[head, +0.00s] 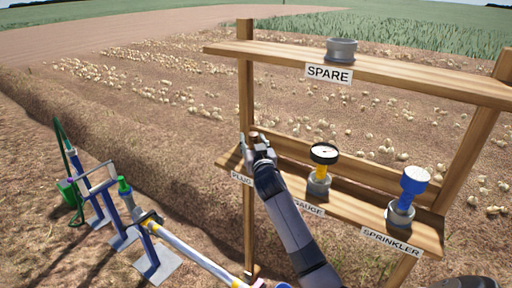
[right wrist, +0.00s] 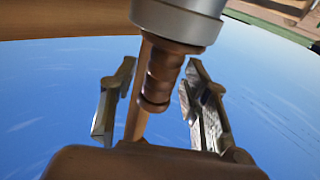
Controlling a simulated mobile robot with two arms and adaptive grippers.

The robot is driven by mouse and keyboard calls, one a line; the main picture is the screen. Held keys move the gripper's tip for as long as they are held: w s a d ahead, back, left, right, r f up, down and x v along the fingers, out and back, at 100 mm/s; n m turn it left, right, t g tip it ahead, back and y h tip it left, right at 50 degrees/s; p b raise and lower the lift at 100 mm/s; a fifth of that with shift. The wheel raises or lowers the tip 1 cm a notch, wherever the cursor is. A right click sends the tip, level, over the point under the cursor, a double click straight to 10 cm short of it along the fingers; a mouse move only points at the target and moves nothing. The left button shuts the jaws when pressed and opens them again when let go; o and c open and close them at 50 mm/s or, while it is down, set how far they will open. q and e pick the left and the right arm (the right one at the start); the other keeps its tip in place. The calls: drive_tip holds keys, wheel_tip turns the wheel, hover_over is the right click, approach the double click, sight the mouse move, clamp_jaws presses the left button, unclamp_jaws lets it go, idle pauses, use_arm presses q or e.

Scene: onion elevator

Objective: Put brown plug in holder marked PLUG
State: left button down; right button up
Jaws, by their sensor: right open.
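The brown plug (right wrist: 160,80) shows in the right wrist view with one end at the mouth of a grey cylindrical holder (right wrist: 180,18) and its ribbed body sticking out. How deep it sits inside is hidden. My right gripper (right wrist: 156,105) is open, with one finger on each side of the plug and visible gaps between. In the head view my right gripper (head: 254,147) is at the left end of the lower shelf, above the PLUG label (head: 241,179). There it mostly hides the plug and holder. My left gripper is not in view.
The lower shelf (head: 345,208) also carries a black-and-yellow gauge (head: 322,165) and a blue sprinkler (head: 414,185) in grey holders. An empty-looking SPARE holder (head: 341,49) stands on the upper shelf. Pipes and stands (head: 120,220) are on the ground at left.

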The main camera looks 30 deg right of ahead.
drive_tip(key=shift+s, duration=0.1)
drive_tip(key=b+v, duration=0.2)
drive_tip(key=v, duration=0.9)
drive_tip(key=shift+s+r, duration=0.25)
